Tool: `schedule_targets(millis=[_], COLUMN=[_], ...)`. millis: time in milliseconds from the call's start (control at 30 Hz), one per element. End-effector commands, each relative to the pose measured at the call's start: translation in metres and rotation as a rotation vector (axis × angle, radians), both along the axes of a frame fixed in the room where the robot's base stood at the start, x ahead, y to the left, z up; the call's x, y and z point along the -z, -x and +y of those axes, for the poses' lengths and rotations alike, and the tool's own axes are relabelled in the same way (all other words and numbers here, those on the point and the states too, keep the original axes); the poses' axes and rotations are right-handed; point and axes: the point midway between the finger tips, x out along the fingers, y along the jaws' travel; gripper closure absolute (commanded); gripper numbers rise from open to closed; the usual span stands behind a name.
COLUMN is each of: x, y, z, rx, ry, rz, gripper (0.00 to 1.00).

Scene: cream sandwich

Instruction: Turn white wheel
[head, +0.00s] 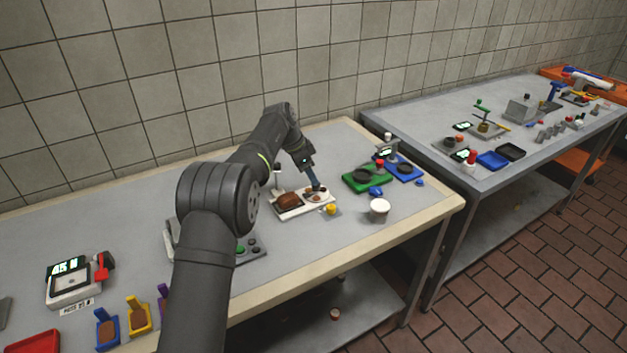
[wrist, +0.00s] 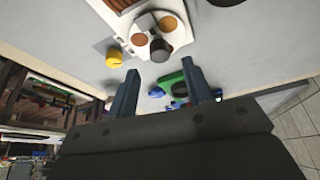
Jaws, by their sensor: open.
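The white wheel (head: 324,195) sits at the right end of a white station on the near table. In the wrist view the wheel (wrist: 137,50) carries round brown discs and a dark, post-like piece. My gripper (head: 317,187) is over the wheel in the head view, with its fingers pointing down and partly covering it. In the wrist view the two blue fingers of my gripper (wrist: 162,82) are spread apart with nothing between them. The wheel lies ahead of the fingertips there. I cannot tell whether a finger touches it.
A brown block (head: 289,200) sits on the station left of the wheel. A yellow knob (head: 331,209) is close in front. A green board (head: 362,182) and a white tub (head: 379,208) stand to the right. The table's front edge is nearby.

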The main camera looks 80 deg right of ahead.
Motion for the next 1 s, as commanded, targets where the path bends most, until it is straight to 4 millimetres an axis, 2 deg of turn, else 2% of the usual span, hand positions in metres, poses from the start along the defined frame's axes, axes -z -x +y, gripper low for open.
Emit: schedule_targets(millis=[33, 300, 500, 700, 1000], x=[-0.014, -0.075, -0.107, -0.121, -0.122], y=[-0.005, -0.026, -0.037, -0.042, -0.042], z=[0.002, 0.017, 0.024, 0.028, 0.028], rx=[-0.002, -0.002, -0.002, -0.001, -0.001], ry=[0.004, 0.004, 0.002, 0.0, 0.0], rz=[0.0, -0.001, 0.0, 0.0, 0.0], gripper=[0.54, 0.54, 0.54, 0.54, 0.54])
